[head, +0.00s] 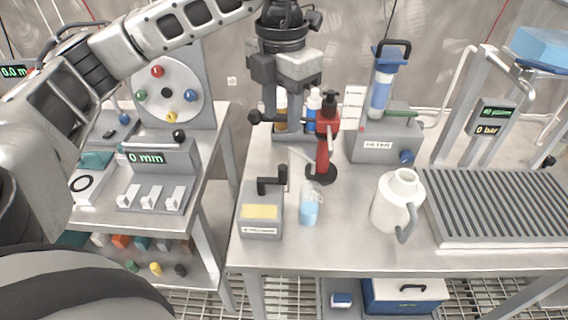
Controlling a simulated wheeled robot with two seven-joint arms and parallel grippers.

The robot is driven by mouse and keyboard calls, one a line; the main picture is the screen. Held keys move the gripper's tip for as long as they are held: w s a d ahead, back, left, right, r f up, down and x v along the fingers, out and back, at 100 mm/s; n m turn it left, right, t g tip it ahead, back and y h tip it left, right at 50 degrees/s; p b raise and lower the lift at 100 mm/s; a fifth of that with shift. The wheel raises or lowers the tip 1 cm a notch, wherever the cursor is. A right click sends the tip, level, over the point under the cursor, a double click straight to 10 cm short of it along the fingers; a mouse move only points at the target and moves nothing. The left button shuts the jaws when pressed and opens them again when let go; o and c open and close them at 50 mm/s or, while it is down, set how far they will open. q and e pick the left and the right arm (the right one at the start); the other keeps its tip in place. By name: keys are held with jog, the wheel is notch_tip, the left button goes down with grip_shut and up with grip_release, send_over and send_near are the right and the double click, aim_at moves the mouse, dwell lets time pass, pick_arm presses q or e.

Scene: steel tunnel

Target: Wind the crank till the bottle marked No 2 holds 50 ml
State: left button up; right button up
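A small grey box (261,222) with a black crank (272,184) on top and a pale yellow panel stands near the table's front edge. A small clear bottle (310,208) with light blue liquid stands just right of it. Its marking and level are too small to read. My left gripper (290,118) hangs fingers down above and behind the crank, apart from it. Its fingers look spread, with nothing held between them. Rack bottles (313,104) show behind it. My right gripper is not in view.
A red stand (323,150) with a black top rises behind the bottle. A white jug (397,202) and a ribbed grey tray (500,205) stand to the right. A grey pump box (383,140) is behind. A separate table with a "0 min" timer (163,157) is left.

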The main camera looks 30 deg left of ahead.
aim_at(283, 167)
pick_arm(q)
notch_tip(283, 167, down, 13)
jog(key=shift+f+p, duration=0.1)
jog(key=shift+p, duration=0.55)
grip_shut()
